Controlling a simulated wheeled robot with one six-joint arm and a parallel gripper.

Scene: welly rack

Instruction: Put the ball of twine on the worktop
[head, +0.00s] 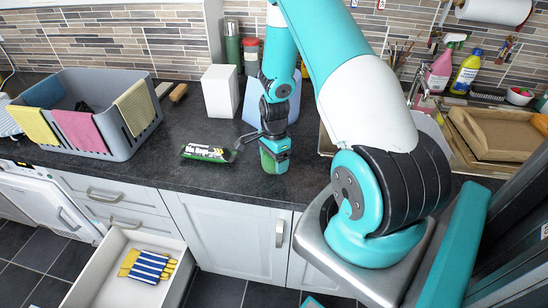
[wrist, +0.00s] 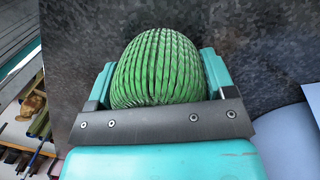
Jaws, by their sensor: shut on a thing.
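The ball of twine (wrist: 158,68) is green with ridged windings, and it sits between the two fingers of my gripper (wrist: 158,85) in the wrist view. The gripper is shut on it. In the head view my gripper (head: 273,158) points down over the front part of the dark worktop (head: 180,160), and a bit of the green ball (head: 268,160) shows at its fingers. The ball is at or just above the worktop surface; I cannot tell whether it touches.
A bin bag roll (head: 208,153) lies left of my gripper. A white box (head: 219,91) stands behind. A grey basket with cloths (head: 120,150) is at the left, wooden trays (head: 495,135) at the right.

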